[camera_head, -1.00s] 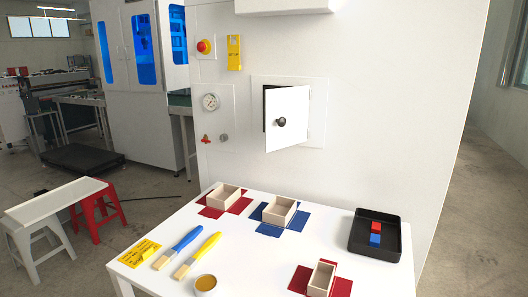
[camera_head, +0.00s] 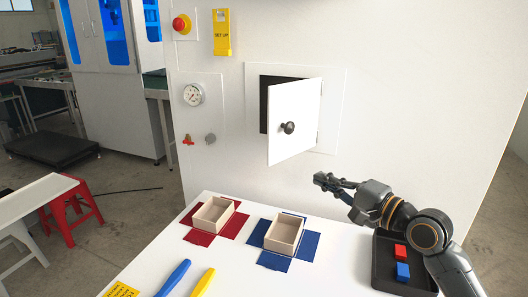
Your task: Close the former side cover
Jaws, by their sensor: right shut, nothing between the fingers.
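The former side cover (camera_head: 294,122) is a small white hinged door with a black round knob (camera_head: 288,128). It stands partly open, hinged on its right side, with the dark opening (camera_head: 265,103) showing at its left. My right gripper (camera_head: 320,180) is shut and empty. It is below and to the right of the cover, above the back of the white table, apart from the cover. My left gripper is not in view.
Two open boxes, one (camera_head: 213,214) on a red sheet and one (camera_head: 284,233) on a blue sheet, sit on the table. A black tray (camera_head: 386,274) with red and blue blocks lies under my right arm. A gauge (camera_head: 193,94) and a red button (camera_head: 181,25) are on the machine wall left of the cover.

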